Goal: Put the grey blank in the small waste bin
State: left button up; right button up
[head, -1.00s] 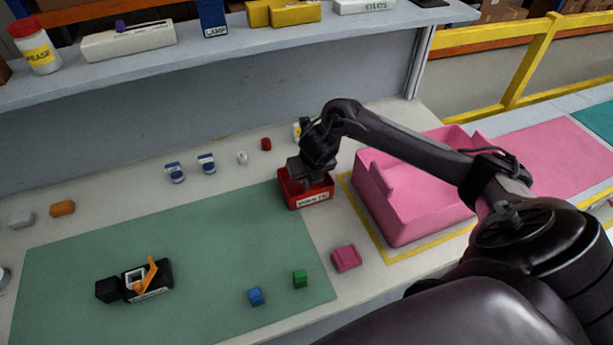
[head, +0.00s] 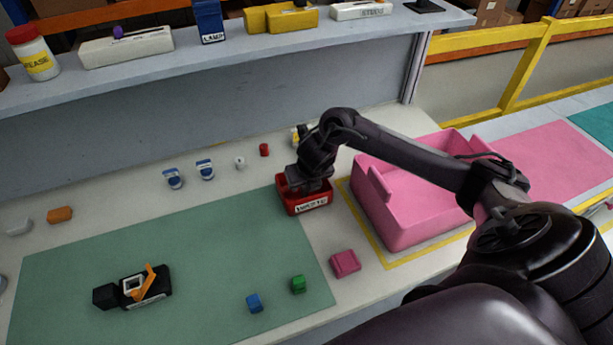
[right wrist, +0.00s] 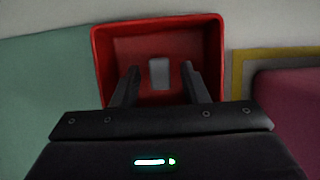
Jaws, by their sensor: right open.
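The small waste bin is a red open box (head: 304,208) with a white label, at the right edge of the green mat in the head view. It also shows in the right wrist view (right wrist: 213,45). The grey blank (right wrist: 159,73) is a small pale block seen inside the bin in the right wrist view, between my fingertips with gaps on both sides. It is hidden in the head view. My right gripper (right wrist: 160,78) is open, pointing down over the bin, with its fingers at or inside the opening; their exact depth cannot be told. My left gripper is not in view.
A large pink bin (head: 408,225) stands right of the red bin inside a yellow outline. A pink block (head: 345,263), a green block (head: 299,284) and a blue block (head: 254,302) lie in front. A black module with an orange lever (head: 148,286) lies on the mat.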

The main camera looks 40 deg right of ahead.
jog(key=p+v, duration=0.1)
jog(key=v, duration=1.1)
jog(key=shift+p, duration=0.4)
jog(key=shift+s+f, duration=0.1)
jog(key=shift+s, duration=0.05)
